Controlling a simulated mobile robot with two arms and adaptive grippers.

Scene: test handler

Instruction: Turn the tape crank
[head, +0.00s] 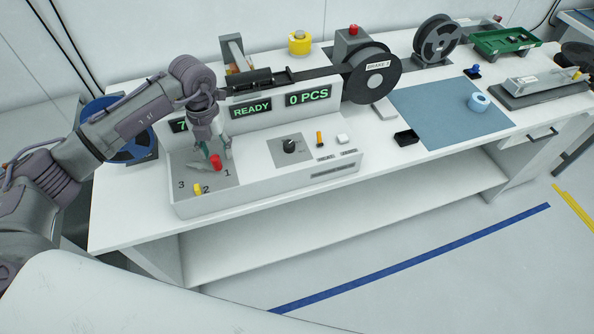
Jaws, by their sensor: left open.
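The test handler is a white console (270,184) with green readouts, "READY" and "0 PCS". At its left end is a grey panel (182,178) marked 1, 2 and 3, with a red knob (215,163) near 1 and a yellow knob (197,189) near 2. My left gripper (217,155) points down over this panel, open, its fingertips close to the red knob; I cannot tell whether they touch it. A grey piece beside the red knob is partly hidden by the gripper; I cannot tell whether it is the crank arm. My right gripper is not in view.
A black dial (289,146) and an orange switch (319,138) sit on the console's right half. A black reel (372,75) stands behind its right end, a blue reel (128,140) at left. A blue mat (450,113) with a light blue roll (479,102) lies right.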

